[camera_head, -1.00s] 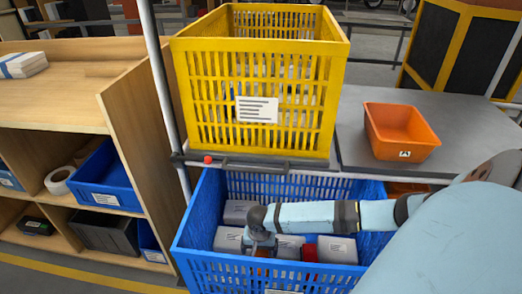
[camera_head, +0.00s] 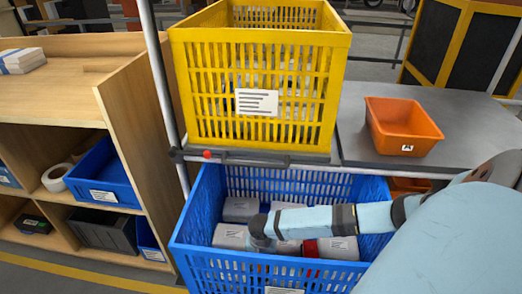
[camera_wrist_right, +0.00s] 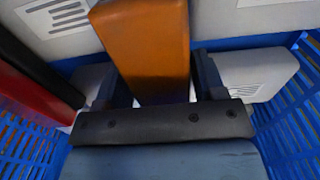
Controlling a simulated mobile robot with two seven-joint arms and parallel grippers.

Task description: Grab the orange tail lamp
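The orange tail lamp (camera_wrist_right: 148,45) is an upright orange block in the right wrist view. It stands inside the blue crate (camera_head: 215,262), among grey-white labelled boxes. My right gripper (camera_wrist_right: 155,88) is down in the crate, pointing at the lamp, with one dark finger on each side of it. The fingers look spread; the right finger is close to the lamp and I cannot tell if it touches. In the head view my right gripper (camera_head: 260,240) hides the lamp. My left gripper is not in view.
A red and black item (camera_wrist_right: 38,85) stands left of the lamp, close to the gripper. A white labelled box (camera_wrist_right: 250,72) is to the right. A yellow crate (camera_head: 257,100) stands on the shelf above and behind. An orange bin (camera_head: 402,128) is on the grey table at right.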

